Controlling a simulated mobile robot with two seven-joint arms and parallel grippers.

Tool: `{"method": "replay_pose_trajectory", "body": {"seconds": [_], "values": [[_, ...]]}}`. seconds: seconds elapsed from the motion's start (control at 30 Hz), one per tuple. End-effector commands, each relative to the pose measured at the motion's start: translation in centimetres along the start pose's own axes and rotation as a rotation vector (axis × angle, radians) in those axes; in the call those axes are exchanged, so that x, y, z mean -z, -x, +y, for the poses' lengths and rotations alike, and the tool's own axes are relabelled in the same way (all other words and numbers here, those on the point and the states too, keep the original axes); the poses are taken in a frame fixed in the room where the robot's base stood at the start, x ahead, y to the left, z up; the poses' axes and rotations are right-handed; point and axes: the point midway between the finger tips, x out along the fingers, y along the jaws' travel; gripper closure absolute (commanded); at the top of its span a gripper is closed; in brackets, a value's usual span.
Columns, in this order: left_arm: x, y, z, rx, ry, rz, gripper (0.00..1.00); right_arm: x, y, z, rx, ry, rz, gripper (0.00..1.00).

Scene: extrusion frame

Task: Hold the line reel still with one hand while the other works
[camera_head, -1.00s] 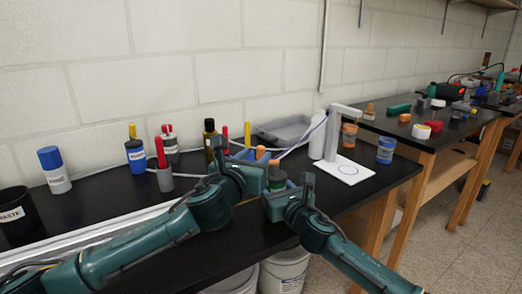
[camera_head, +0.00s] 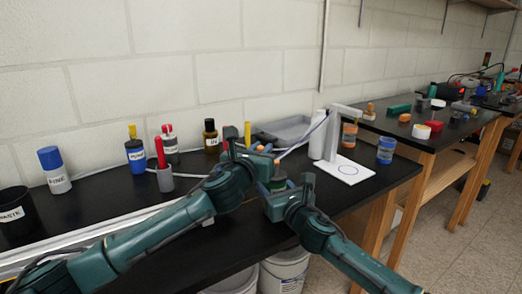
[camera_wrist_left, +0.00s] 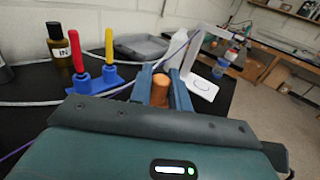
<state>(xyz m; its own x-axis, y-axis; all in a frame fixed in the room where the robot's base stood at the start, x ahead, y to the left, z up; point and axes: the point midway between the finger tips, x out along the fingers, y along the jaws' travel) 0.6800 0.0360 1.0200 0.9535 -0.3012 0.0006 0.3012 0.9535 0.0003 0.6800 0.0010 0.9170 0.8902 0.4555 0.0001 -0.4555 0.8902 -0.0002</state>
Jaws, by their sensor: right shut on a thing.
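A green and dark round body (camera_head: 277,184), which I take for the line reel, stands on the near bench. My right gripper (camera_head: 287,196) is shut on it, with jaws around its sides. My left gripper (camera_head: 265,152) is above and just left of it. In the left wrist view an orange cylinder (camera_wrist_left: 160,90) stands between the left fingers; whether they press on it is unclear. In the head view a small orange end (camera_head: 277,161) shows near the reel's top. The arms hide much of the reel.
A blue rack (camera_wrist_left: 100,80) with red and yellow handles stands behind my left gripper. A grey tray (camera_head: 290,130) and a white stand (camera_head: 347,168) are near. Bottles (camera_head: 136,156) and a waste cup (camera_head: 17,215) are at left. The front right bench top is bare.

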Motion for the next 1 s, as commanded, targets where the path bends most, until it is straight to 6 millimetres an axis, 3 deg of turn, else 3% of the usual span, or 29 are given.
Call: {"method": "replay_pose_trajectory", "body": {"seconds": [0.2, 0.63, 1.0], "values": [[0.0, 0.0, 0.0, -0.001, 0.000, 0.001, 1.00, 0.1, 0.0, 0.0, 0.000, -0.001, 0.001, 0.74], [0.0, -0.3, 0.1, 0.067, -0.006, 0.000, 1.00, 0.1, 0.0, 0.0, 0.000, -0.001, 0.001, 0.74], [0.0, -1.4, 0.2, 0.352, -0.007, -0.001, 1.00, 0.0, 0.0, 0.1, -0.001, 0.000, 0.000, 0.74]]}}
